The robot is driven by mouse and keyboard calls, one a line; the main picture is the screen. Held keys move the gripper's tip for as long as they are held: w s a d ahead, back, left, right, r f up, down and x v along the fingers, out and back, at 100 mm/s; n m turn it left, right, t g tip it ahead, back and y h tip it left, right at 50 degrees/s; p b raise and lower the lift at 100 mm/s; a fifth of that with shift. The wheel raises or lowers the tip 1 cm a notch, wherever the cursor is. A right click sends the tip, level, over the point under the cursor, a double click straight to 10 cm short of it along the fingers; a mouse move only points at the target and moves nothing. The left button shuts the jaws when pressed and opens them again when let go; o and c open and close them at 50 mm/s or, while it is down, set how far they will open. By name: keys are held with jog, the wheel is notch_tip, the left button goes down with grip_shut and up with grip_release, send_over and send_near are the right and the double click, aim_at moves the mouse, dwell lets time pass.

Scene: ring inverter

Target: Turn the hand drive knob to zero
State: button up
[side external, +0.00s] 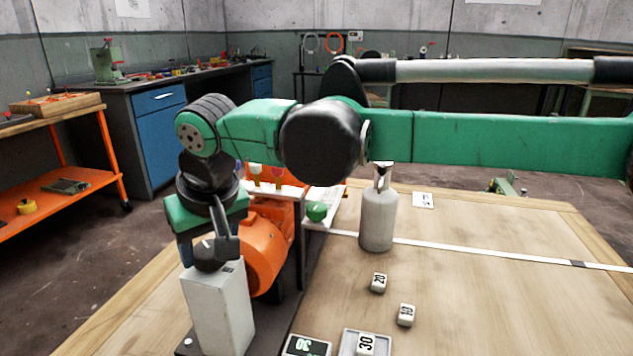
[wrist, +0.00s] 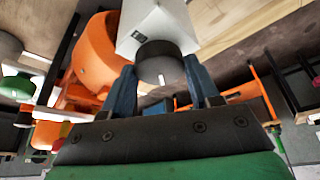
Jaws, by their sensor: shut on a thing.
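The hand drive knob (side external: 209,258) is a dark round knob on top of an upright white box (side external: 217,310). In the wrist view the knob (wrist: 158,62) is a dark cylinder with a pale mark on its end face, standing out from the white box (wrist: 160,22). A small dark label sits on the box beside it. My gripper (side external: 207,247) points down from above, with one finger on each side of the knob. In the wrist view my gripper (wrist: 161,80) is shut on the knob. The fingers partly hide its sides, and I cannot read any setting.
An orange machine (side external: 266,246) stands close behind the box. A green round part (side external: 317,211) and a pale cylinder (side external: 378,221) stand to the right. Number blocks marked 20 (side external: 379,282) and 10 (side external: 406,314) lie on the wooden table (side external: 500,290). The table's right side is mostly clear.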

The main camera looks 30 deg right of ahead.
jog(key=n+y, duration=0.1)
jog(key=n, duration=0.2)
jog(key=shift+d+g, duration=0.1)
jog(key=shift+g, duration=0.2)
jog(key=shift+w+n+g+y, duration=0.1)
jog(key=shift+n+g+y, duration=0.45)
jog(key=shift+n, duration=1.45)
jog(key=shift+y, duration=0.25)
jog(key=o, duration=1.3)
jog(key=v, duration=0.5)
jog(key=shift+d+r, duration=0.1)
jog(key=shift+r, duration=0.2)
